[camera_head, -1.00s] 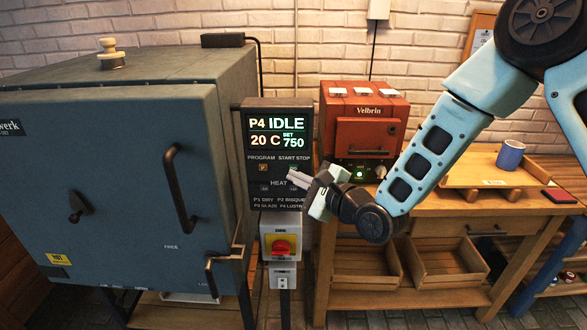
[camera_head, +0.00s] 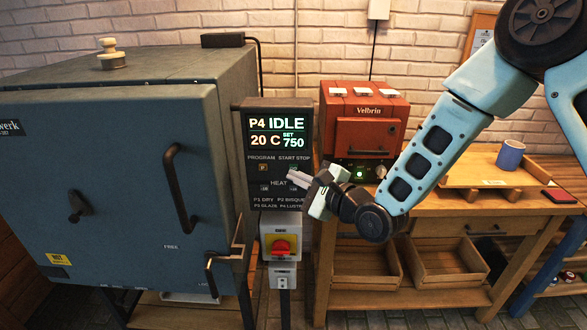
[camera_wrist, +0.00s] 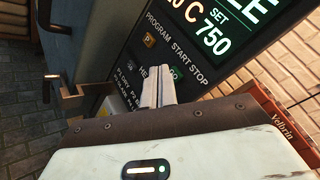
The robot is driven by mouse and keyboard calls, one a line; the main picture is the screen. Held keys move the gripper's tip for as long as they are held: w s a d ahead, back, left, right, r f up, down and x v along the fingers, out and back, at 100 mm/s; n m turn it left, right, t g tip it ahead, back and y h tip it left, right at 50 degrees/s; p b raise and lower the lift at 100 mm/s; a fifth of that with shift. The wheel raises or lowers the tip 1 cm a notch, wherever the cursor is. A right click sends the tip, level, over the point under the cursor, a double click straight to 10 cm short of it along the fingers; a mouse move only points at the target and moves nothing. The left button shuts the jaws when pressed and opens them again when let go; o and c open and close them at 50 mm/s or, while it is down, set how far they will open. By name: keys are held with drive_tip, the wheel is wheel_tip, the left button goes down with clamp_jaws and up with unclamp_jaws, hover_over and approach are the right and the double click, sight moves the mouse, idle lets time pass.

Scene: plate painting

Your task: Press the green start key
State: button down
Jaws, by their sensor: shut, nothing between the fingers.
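The control panel (camera_head: 278,188) stands beside the blue kiln; its lit display (camera_head: 279,131) reads P4 IDLE, 20 C, SET 750. My gripper (camera_head: 292,177) is shut and empty, with its fingertips in front of the panel just below the START STOP label. In the wrist view the shut fingers (camera_wrist: 156,70) reach toward the key area. The green start key (camera_wrist: 175,73) shows just right of the fingertips, partly hidden by them. The orange P program key (camera_wrist: 148,40) lies to the upper left. I cannot tell whether the fingertips touch the panel.
The kiln (camera_head: 110,180) with its handle (camera_head: 178,190) fills the left. A red switch (camera_head: 281,247) sits below the panel. A small red Velbrin kiln (camera_head: 365,105) stands on the wooden bench (camera_head: 440,200) behind my arm. A blue mug (camera_head: 510,155) is at the right.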

drive_tip(key=shift+w, duration=0.35)
drive_tip(key=shift+w, duration=0.35)
idle(0.6)
drive_tip(key=shift+s, duration=0.8)
drive_tip(key=shift+s, duration=0.1)
drive_tip(key=s, duration=0.4)
drive_tip(key=shift+s+a+b, duration=0.1)
drive_tip(key=shift+s+b, duration=0.2)
drive_tip(key=shift+s, duration=0.1)
idle(0.5)
